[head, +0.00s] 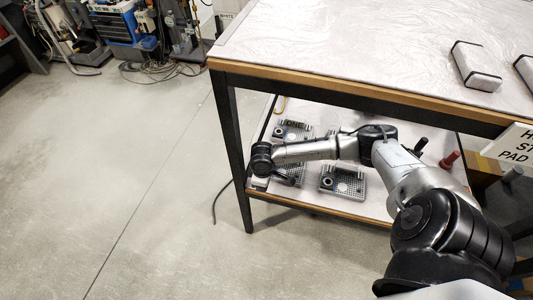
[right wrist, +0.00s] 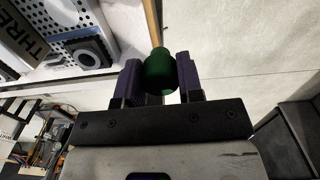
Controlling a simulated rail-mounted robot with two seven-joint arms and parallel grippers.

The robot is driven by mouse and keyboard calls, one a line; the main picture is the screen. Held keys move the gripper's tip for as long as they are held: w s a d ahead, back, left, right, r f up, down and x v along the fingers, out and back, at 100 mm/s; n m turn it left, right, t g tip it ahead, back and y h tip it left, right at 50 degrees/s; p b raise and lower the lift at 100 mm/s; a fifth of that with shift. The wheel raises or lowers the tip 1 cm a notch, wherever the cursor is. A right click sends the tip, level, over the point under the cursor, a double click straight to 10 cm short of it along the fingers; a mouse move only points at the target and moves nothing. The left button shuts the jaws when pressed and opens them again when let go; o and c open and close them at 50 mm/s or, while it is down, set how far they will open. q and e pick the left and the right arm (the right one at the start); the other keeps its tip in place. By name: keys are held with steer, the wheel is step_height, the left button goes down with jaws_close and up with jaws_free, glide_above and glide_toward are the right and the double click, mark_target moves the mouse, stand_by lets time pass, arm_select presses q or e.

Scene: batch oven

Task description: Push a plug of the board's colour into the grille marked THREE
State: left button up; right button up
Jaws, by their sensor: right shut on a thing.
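My right gripper (right wrist: 160,78) is shut on a green plug (right wrist: 159,70), which stands up between its dark purple fingers in the right wrist view. The grille marked THREE (right wrist: 112,18) is at upper left there, a perforated grey plate with a dark round socket (right wrist: 88,52). The plug is right of that socket and apart from it. The label's last letter is cut off. In the head view my right arm reaches over the lower shelf; its gripper and plug are not clear there. My left gripper is not in view. I cannot make out the board's colour.
The lower shelf holds a grille marked ONE (head: 292,131) and another grille (head: 343,184). A red-handled item (head: 449,159) and a black one (head: 420,146) stand to the right. The tabletop (head: 340,45) hangs above the shelf. A table leg (head: 233,150) stands left of my wrist.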

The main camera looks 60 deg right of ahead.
steer(key=w+d+r+n, duration=0.3)
steer(key=d+n, duration=0.7)
steer(key=n, duration=0.5)
steer(key=shift+w+r, duration=0.15)
steer(key=shift+w, duration=0.45)
steer(key=shift+d+f, duration=0.15)
steer(key=shift+f, duration=0.95)
steer(key=shift+f+b, duration=0.5)
steer(key=shift+f, duration=1.05)
